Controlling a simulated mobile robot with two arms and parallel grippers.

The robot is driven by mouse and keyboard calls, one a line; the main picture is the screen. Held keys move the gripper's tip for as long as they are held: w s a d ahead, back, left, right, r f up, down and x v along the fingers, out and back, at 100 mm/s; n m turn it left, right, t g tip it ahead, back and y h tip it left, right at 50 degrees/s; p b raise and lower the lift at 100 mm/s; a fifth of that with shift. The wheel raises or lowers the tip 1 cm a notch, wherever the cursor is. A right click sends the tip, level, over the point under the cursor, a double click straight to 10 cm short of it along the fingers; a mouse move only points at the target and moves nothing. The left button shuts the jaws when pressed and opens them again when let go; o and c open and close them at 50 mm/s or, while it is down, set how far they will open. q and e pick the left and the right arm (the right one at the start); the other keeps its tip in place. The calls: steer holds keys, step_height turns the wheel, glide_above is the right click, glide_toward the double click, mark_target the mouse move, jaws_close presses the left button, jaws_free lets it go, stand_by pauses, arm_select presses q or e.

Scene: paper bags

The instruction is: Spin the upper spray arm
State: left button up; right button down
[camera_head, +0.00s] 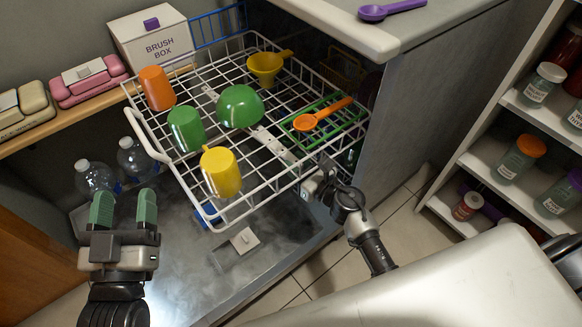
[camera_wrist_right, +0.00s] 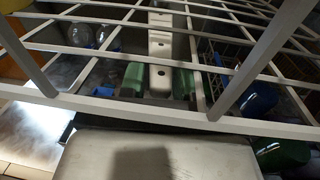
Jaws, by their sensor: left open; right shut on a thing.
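The upper spray arm (camera_head: 277,147) is a pale bar under the wire rack (camera_head: 152,140), partly hidden by the rack's wires and the green bowl. In the right wrist view the spray arm (camera_wrist_right: 160,45) has holes along it and runs between the green fingertips. My right gripper (camera_head: 322,180) is at the arm's near right end, beneath the rack's front edge, and is shut on it. My left gripper (camera_head: 124,208) is open and empty, left of the rack and apart from it.
Clear bottles (camera_head: 95,177) stand near my left gripper. A jar shelf (camera_head: 493,165) is at right.

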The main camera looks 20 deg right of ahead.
steer(key=shift+w+d+y, duration=0.15)
steer(key=shift+d+y, duration=0.15)
steer(key=shift+d, duration=0.05)
steer(key=c, duration=0.8)
jaws_free()
steer(key=v, duration=1)
steer(key=shift+s+d, duration=0.2)
steer(key=shift+s, duration=0.15)
steer(key=shift+r, duration=0.1)
